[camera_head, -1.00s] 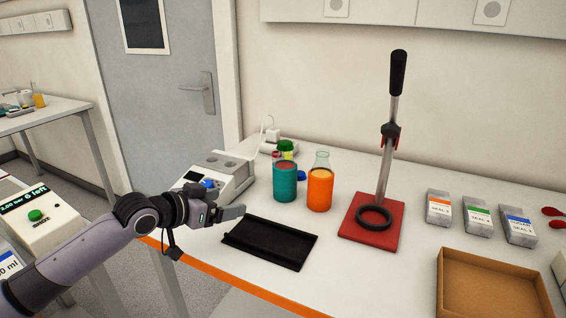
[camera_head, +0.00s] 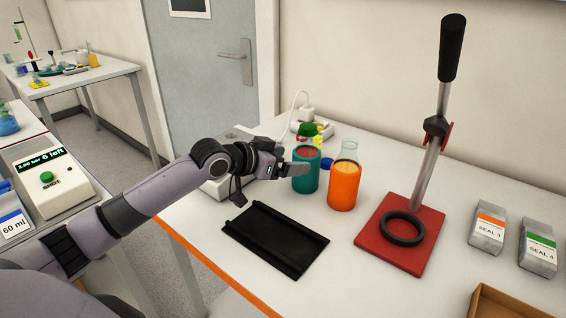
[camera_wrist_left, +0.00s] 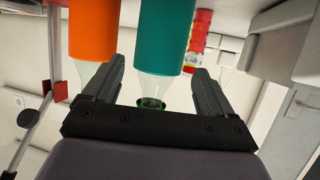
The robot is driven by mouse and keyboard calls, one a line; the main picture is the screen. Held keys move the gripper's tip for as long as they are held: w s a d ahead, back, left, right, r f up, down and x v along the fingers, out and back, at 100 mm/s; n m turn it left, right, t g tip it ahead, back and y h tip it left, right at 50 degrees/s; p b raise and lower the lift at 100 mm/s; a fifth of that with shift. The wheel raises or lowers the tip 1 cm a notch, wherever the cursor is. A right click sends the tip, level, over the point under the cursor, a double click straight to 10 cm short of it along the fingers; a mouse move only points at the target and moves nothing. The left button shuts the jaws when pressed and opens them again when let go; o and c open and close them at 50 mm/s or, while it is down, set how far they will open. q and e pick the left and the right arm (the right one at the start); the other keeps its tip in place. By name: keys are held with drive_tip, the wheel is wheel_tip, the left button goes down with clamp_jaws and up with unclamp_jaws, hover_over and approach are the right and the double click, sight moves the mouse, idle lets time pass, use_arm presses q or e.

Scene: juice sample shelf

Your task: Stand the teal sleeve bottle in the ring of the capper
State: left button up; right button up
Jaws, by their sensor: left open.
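The teal sleeve bottle (camera_head: 307,176) stands upright on the table; its teal sleeve and clear glass neck also show in the left wrist view (camera_wrist_left: 163,38), where the picture is upside down. My left gripper (camera_head: 297,169) is open at the bottle's left side, with a finger overlapping its edge. In the left wrist view the bottle shows between the two spread fingers (camera_wrist_left: 157,72), not gripped. The capper has a red base (camera_head: 420,258), an empty black ring (camera_head: 402,229) and a post with a black handle (camera_head: 453,48). My right gripper is out of view.
An orange sleeve bottle (camera_head: 344,188) stands close to the right of the teal one. A black tray (camera_head: 275,240) lies in front. Grey seal boxes (camera_head: 488,232) stand right of the capper.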

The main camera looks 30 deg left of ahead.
sight(301, 145)
use_arm(q)
drive_tip(key=b+x, duration=0.1)
drive_tip(key=x, duration=0.4)
drive_tip(key=shift+b+x, duration=0.45)
drive_tip(key=shift+x, duration=0.45)
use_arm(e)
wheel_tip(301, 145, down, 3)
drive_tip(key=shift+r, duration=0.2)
use_arm(q)
drive_tip(key=shift+c, duration=0.3)
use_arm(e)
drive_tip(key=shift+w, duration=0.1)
use_arm(q)
drive_tip(key=c, duration=0.9)
drive_tip(key=shift+r+p, duration=2.2)
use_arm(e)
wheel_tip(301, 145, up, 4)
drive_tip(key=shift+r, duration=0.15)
use_arm(q)
drive_tip(key=shift+f, duration=0.15)
